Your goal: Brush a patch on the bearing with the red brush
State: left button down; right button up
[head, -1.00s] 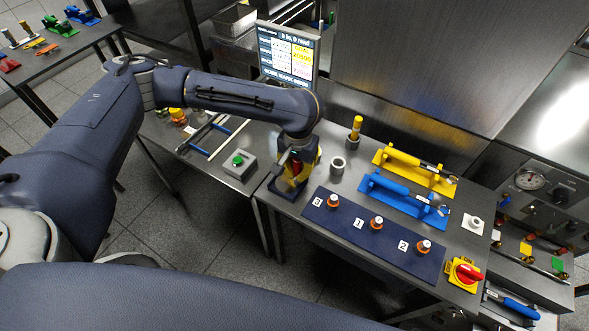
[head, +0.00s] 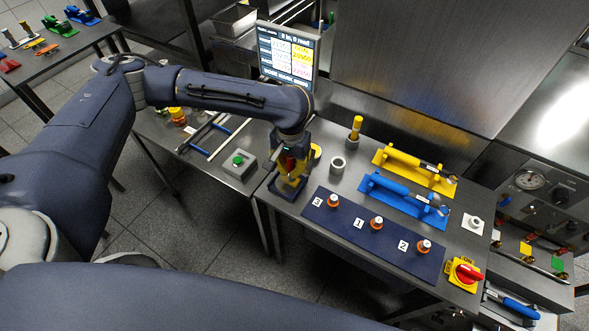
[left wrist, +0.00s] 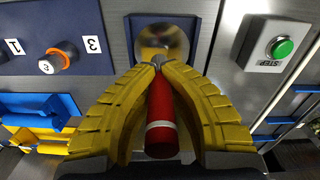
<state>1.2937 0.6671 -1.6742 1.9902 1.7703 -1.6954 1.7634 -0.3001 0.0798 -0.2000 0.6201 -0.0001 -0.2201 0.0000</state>
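My left gripper (head: 289,172) points down over the near left corner of the bench. In the left wrist view its yellow fingers (left wrist: 158,64) are closed around the red brush (left wrist: 161,122), which has a white band. The brush also shows as a bit of red in the head view (head: 291,164). Just beyond the fingertips is a round, shiny brass-and-grey part (left wrist: 163,42), apparently the bearing, on a dark blue stand (head: 287,192). The brush tip is hidden, so I cannot tell whether it touches the bearing. My right gripper is not in view.
A dark blue mat (head: 372,236) with several orange-and-white pieces lies to the right. Behind it stand blue (head: 405,200) and yellow (head: 414,171) fixtures and a grey ring (head: 338,166). A green-button box (head: 239,164) stands left. A red-knob switch (head: 465,275) sits at the right edge.

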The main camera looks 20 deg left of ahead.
pick_arm(q)
jog(key=shift+w+a, duration=0.1)
jog(key=shift+a, duration=0.3)
jog(key=shift+w+a, duration=0.2)
jog(key=shift+a, duration=0.85)
jog(key=shift+d, duration=0.2)
jog(key=shift+s+d, duration=0.25)
jog(key=shift+d, duration=0.85)
jog(key=shift+d, duration=0.2)
jog(key=shift+s+d, duration=0.15)
jog(key=shift+d, duration=0.35)
jog(key=shift+s+d, duration=0.15)
jog(key=shift+d, duration=0.35)
jog(key=shift+a, duration=0.1)
jog(key=shift+w+a, duration=0.25)
jog(key=shift+a, duration=0.9)
